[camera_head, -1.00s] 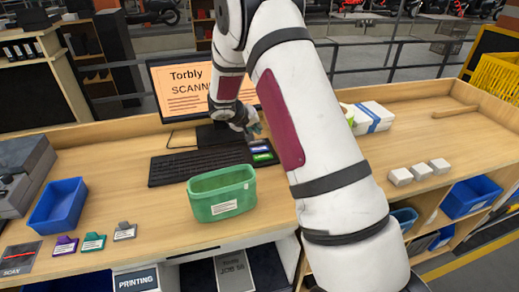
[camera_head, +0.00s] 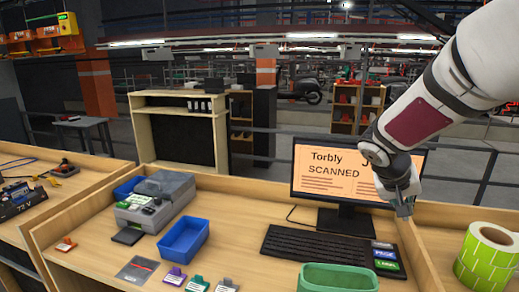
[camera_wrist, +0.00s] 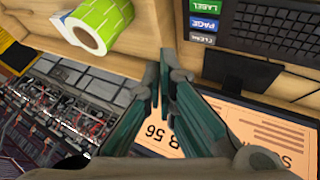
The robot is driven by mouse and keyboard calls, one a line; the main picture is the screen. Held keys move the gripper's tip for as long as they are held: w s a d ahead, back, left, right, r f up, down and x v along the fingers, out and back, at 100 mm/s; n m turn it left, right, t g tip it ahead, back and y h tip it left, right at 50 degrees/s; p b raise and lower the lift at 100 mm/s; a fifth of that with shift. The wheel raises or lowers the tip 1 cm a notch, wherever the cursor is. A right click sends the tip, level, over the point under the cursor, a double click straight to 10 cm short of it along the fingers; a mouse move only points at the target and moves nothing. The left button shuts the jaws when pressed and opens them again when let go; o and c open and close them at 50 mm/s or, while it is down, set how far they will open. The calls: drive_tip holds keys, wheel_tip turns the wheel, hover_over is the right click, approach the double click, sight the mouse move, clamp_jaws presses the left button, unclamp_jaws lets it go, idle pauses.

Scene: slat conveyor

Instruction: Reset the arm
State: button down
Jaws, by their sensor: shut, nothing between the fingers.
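My white arm comes in from the upper right of the head view. My gripper (camera_head: 405,207) hangs in front of the right edge of the monitor (camera_head: 318,168), above the desk. In the wrist view my gripper (camera_wrist: 165,55) has its dark green fingers together at the tips, with nothing between them. The monitor reads "Torbly SCANNED"; the arm covers part of its right side.
The keyboard (camera_head: 310,244) and several label keys (camera_head: 385,254) lie below the gripper. A green bin (camera_head: 338,279) stands at the front, a blue bin (camera_head: 184,239) at left. A green label roll (camera_head: 487,256) stands at right. A grey machine (camera_head: 155,203) stands further left.

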drive_tip(key=s+a+r+n+t+y, duration=0.1)
drive_tip(key=s+a+r+n+y, duration=0.1)
drive_tip(key=s+a, duration=0.6)
drive_tip(key=s+a+r+n+t+y, duration=0.1)
drive_tip(key=s+a+r+y, duration=0.3)
drive_tip(key=s+a, duration=0.5)
drive_tip(key=shift+s+n+y+b, duration=0.5)
drive_tip(key=shift+s+n, duration=0.2)
drive_tip(key=shift+s, duration=3.05)
